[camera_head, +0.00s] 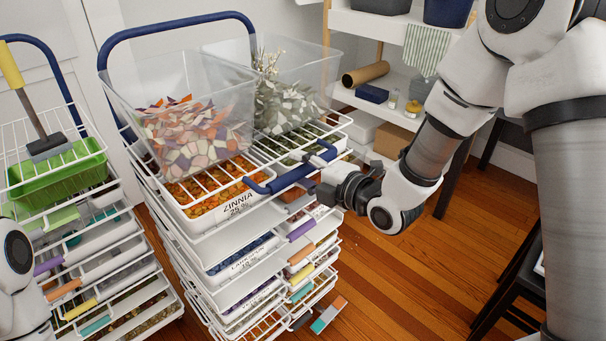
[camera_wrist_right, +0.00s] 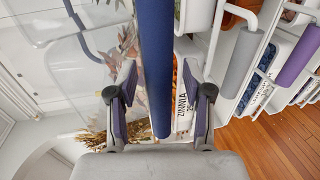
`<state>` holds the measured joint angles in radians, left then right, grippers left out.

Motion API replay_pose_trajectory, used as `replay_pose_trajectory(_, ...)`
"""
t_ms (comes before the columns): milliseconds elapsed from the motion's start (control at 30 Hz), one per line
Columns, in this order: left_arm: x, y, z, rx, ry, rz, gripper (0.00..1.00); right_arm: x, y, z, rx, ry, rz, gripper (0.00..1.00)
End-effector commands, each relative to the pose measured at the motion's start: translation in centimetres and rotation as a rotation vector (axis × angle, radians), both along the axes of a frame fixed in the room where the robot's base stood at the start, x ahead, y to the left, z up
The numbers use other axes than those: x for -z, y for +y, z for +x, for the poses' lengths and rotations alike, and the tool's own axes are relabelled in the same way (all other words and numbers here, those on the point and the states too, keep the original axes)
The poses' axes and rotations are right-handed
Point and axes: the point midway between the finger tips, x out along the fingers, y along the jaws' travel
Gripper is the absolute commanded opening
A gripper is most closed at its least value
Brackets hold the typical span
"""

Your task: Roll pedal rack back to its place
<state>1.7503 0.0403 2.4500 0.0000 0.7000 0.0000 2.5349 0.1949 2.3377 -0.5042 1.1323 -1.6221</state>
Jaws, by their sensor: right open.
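The petal rack (camera_head: 218,243) is a tall white wire rack with stacked trays, a blue rear push bar (camera_head: 170,30) and a blue front handle (camera_head: 292,178). My right gripper (camera_head: 325,187) is at the right end of that front handle. In the right wrist view the blue handle (camera_wrist_right: 155,60) runs between the two spread fingers of my right gripper (camera_wrist_right: 160,95), with gaps visible on both sides. Of my left arm only a link shows at the left edge of the head view; its gripper is out of view.
Clear bins of petals (camera_head: 190,130) and leaves (camera_head: 287,112) stand on the rack. A second wire rack (camera_head: 120,290) with a green tray (camera_head: 58,175) is close at left. Shelves (camera_head: 375,28) stand behind. A black stool (camera_head: 518,290) is at right. Wooden floor (camera_head: 405,275) is open between.

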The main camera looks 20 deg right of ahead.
Motion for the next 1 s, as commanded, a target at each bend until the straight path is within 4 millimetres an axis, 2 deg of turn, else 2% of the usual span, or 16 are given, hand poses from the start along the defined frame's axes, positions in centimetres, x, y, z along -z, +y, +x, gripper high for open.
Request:
replay_pose_trajectory(233, 0.0, 0.0, 0.0, 0.000, 0.000, 0.000, 0.40, 0.0, 0.1, 0.2, 0.000, -0.001, 0.001, 0.51)
replay_pose_trajectory(267, 0.0, 0.0, 0.0, 0.000, 0.000, 0.000, 0.40, 0.0, 0.1, 0.2, 0.000, -0.001, 0.001, 0.43)
replay_pose_trajectory(300, 0.0, 0.0, 0.0, 0.000, 0.000, 0.000, 0.40, 0.0, 0.1, 0.2, 0.000, -0.001, 0.001, 0.29)
replay_pose_trajectory(400, 0.0, 0.0, 0.0, 0.000, 0.001, 0.000, 0.40, 0.0, 0.1, 0.2, 0.000, -0.001, 0.001, 0.00)
replay_pose_trajectory(767, 0.0, 0.0, 0.0, 0.000, 0.000, 0.000, 0.40, 0.1, 0.4, 0.8, 0.000, 0.000, -0.001, 0.00)
replay_pose_trajectory(1000, 0.1, 0.0, 0.0, 0.000, 0.001, 0.000, 0.40, 0.0, 1.6, 3.9, -0.001, -0.005, -0.003, 0.00)
